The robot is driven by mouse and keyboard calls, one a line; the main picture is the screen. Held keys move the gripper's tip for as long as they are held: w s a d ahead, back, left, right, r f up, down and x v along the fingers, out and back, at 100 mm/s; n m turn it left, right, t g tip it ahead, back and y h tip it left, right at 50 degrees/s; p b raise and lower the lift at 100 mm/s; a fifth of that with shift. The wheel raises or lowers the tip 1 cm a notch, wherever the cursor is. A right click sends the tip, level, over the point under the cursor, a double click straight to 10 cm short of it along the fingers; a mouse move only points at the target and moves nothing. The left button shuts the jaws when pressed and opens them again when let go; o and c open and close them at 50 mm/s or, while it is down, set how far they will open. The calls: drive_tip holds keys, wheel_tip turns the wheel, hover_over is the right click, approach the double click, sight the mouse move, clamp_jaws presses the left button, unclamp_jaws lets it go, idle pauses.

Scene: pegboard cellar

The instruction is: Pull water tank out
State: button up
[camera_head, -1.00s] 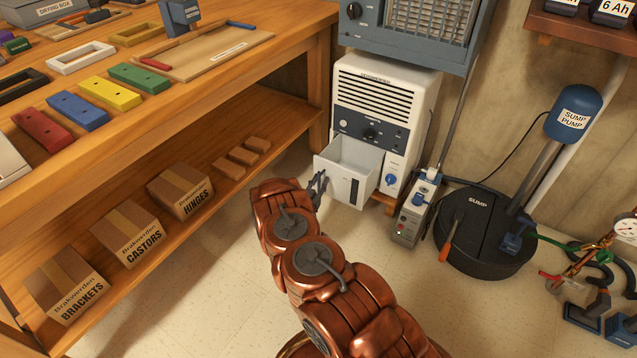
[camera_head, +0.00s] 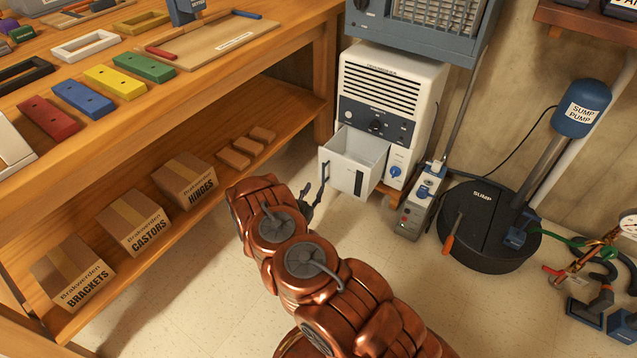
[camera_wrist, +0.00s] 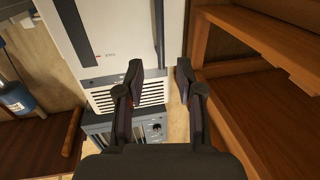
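The white water tank (camera_head: 341,172) sticks out of the lower front of the white dehumidifier (camera_head: 391,84), with its open top showing. It has a dark level window on the right of its front and a thin dark handle (camera_head: 326,172) at the left edge. The wrist view appears upside down and shows the tank front (camera_wrist: 118,25) at the top, with the handle (camera_wrist: 158,30) to the right. My gripper (camera_head: 314,193) is just left of and below the tank. Its fingers are apart and empty in the wrist view (camera_wrist: 157,80). The handle looks clear of the fingertips.
A wooden workbench shelf (camera_head: 225,120) with boxes stands close on the left. A grey power unit (camera_head: 412,215) and the black sump lid (camera_head: 485,225) stand on the floor to the right. A blue-grey heater (camera_head: 405,35) is above. The floor before the tank is clear.

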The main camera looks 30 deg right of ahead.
drive_tip(key=shift+v, duration=1.15)
